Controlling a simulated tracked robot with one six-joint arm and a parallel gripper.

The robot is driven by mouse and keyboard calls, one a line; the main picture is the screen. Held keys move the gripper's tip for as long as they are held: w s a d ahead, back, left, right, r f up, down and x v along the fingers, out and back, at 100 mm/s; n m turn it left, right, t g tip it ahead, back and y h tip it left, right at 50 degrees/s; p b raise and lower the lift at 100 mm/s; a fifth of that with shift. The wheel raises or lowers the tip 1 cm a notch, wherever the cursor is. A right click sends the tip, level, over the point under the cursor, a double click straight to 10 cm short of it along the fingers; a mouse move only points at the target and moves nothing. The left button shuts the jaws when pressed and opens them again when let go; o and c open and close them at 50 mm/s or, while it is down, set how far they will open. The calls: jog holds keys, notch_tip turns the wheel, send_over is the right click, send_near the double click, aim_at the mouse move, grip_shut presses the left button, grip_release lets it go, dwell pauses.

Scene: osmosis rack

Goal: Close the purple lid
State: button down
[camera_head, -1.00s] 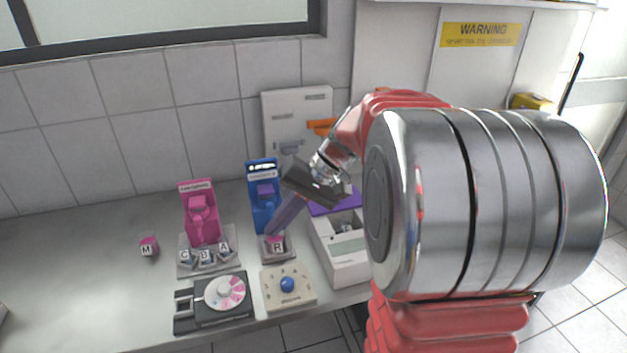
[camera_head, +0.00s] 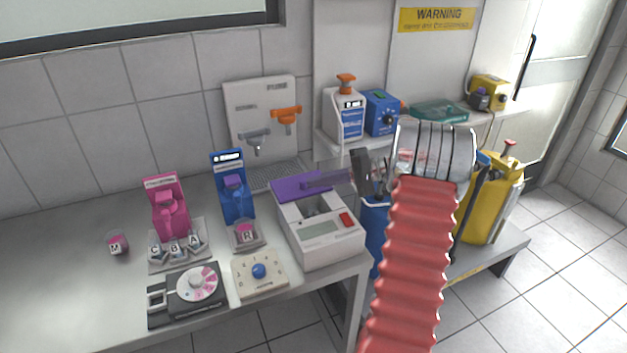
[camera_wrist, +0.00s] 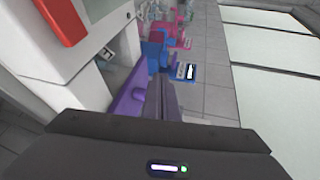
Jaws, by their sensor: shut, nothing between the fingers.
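The white device (camera_head: 322,240) stands at the table's right end. Its purple lid (camera_head: 290,189) is open at the back edge, and the compartment in front of it is uncovered. The fingers are shut and empty. In the wrist view the fingers (camera_wrist: 156,82) lie just right of the purple lid (camera_wrist: 128,104). I cannot tell whether they touch it.
Left of the device are a blue stand (camera_head: 233,195), a pink stand (camera_head: 168,210), a dial plate (camera_head: 240,283) and a black device (camera_head: 165,312). A wall panel (camera_head: 245,105) is behind.

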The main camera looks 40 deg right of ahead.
jog(key=s+d+f+t, duration=0.1)
jog(key=d, duration=0.4)
jog(key=s+d+f+m+t, duration=0.1)
jog(key=d+f+t, duration=0.1)
jog(key=d, duration=0.2)
jog(key=shift+s+d+f, duration=0.25)
jog(key=shift+s+d, duration=0.1)
jog(key=shift+d, duration=0.05)
jog(key=shift+w, duration=0.1)
